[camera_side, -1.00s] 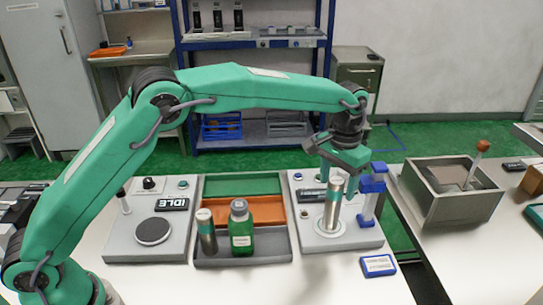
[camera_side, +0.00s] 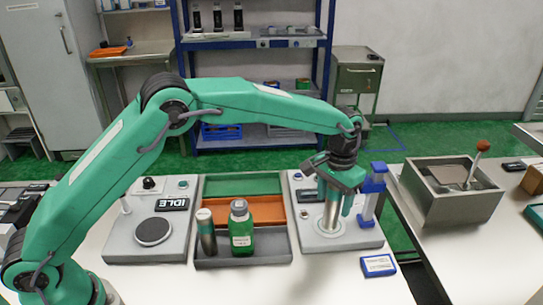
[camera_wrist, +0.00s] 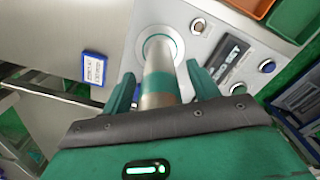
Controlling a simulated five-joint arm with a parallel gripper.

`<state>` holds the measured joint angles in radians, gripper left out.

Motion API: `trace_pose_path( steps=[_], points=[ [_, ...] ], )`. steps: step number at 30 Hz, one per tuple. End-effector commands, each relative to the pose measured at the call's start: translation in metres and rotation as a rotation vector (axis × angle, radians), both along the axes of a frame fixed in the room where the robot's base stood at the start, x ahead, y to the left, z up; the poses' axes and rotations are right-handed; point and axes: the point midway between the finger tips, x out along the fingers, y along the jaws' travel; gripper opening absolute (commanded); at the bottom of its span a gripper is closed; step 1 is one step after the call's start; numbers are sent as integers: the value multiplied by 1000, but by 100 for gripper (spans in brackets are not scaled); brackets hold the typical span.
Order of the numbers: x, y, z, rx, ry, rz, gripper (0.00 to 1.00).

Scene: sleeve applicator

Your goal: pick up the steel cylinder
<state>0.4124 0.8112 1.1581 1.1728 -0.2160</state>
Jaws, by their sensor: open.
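The steel cylinder (camera_side: 333,216) stands upright on the round seat of the grey applicator station (camera_side: 352,240). It also shows in the wrist view (camera_wrist: 160,84), a metal tube with a teal band, standing between my fingers. My gripper (camera_side: 340,200) is lowered over the cylinder's upper part, with one finger on each side. In the wrist view the gripper (camera_wrist: 162,88) is open, with a gap visible at the left finger; the right finger is close to the cylinder. The cylinder's top is hidden by the gripper.
A blue post (camera_side: 371,193) stands just right of my gripper. A blue-edged label card (camera_side: 378,265) lies in front of the station. A steel box (camera_side: 452,190) stands further right.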

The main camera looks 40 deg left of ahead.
Motion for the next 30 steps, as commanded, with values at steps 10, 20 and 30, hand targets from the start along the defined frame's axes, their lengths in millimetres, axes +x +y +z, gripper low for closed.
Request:
trace_pose_path(
  steps=[10, 20, 30],
  points=[
    [0, 0, 0, 0, -1, 0, 33],
    [1, 0, 2, -2, -3, 0, 0],
    [1, -1, 12, -2, -6, 0, 0]
  ],
)
